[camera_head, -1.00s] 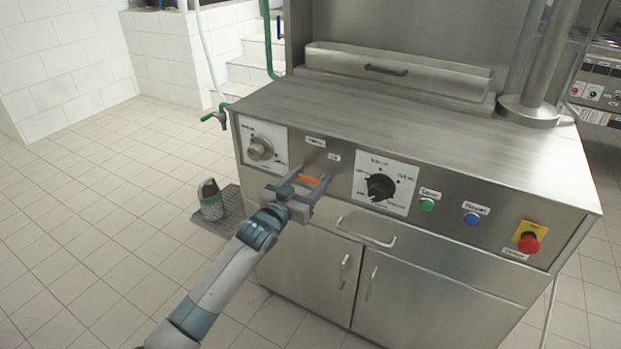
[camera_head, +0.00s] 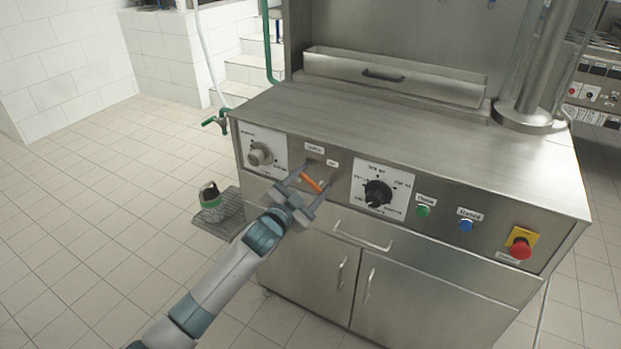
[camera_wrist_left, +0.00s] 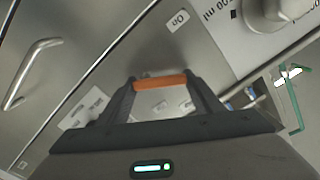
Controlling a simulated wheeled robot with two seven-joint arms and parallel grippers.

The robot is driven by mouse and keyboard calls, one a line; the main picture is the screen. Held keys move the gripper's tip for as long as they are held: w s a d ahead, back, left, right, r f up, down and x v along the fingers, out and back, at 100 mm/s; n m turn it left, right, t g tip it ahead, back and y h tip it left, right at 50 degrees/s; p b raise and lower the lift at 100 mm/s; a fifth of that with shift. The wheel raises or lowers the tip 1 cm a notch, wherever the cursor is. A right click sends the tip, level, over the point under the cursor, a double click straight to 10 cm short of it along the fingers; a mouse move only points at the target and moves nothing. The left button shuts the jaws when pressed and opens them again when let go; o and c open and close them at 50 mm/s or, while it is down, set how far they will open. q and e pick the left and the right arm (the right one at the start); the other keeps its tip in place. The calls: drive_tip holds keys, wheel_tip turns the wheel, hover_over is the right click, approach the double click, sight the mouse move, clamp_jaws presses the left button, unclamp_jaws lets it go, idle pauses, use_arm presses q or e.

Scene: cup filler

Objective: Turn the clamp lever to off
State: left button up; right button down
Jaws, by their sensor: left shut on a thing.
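The clamp lever has an orange handle (camera_head: 311,184) and sits on the steel front panel between two white dials. My left gripper (camera_head: 306,190) faces the panel and is shut on the lever, with one finger on each side of it. In the left wrist view the orange handle (camera_wrist_left: 160,83) lies between the fingertips. An "On" label (camera_wrist_left: 179,20) shows beyond it in that view. In the head view small labels (camera_head: 332,163) sit above the lever. The lever's pivot is partly hidden by the gripper. My right gripper is not in view.
A grey knob (camera_head: 260,154) is left of the lever and a black dial (camera_head: 378,193) right. Green (camera_head: 423,210) and blue (camera_head: 466,225) buttons and a red emergency button (camera_head: 520,247) follow. A drawer handle (camera_head: 363,236) is below.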

use_arm(q)
drive_tip(key=shift+d+r+m, duration=0.1)
drive_tip(key=shift+r+m, duration=0.05)
drive_tip(key=shift+m, duration=0.35)
drive_tip(key=m, duration=0.1)
drive_tip(key=m+p, duration=0.1)
drive_tip(key=m, duration=0.2)
drive_tip(key=shift+s+d+r+m+p, duration=0.15)
drive_tip(key=shift+s+d+m+p, duration=0.15)
drive_tip(key=shift+d+p, duration=0.1)
drive_tip(key=m, duration=0.3)
drive_tip(key=m+p, duration=0.1)
drive_tip(key=m, duration=0.1)
drive_tip(key=shift+s+d, duration=0.25)
drive_tip(key=shift+d, duration=0.15)
drive_tip(key=shift+m, duration=0.4)
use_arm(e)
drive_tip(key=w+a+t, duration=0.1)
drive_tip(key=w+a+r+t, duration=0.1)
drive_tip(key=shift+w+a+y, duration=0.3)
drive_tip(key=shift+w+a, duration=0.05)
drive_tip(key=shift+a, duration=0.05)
use_arm(q)
drive_tip(key=o, duration=1.1)
drive_tip(key=shift+d, duration=0.1)
drive_tip(key=shift+c, duration=0.2)
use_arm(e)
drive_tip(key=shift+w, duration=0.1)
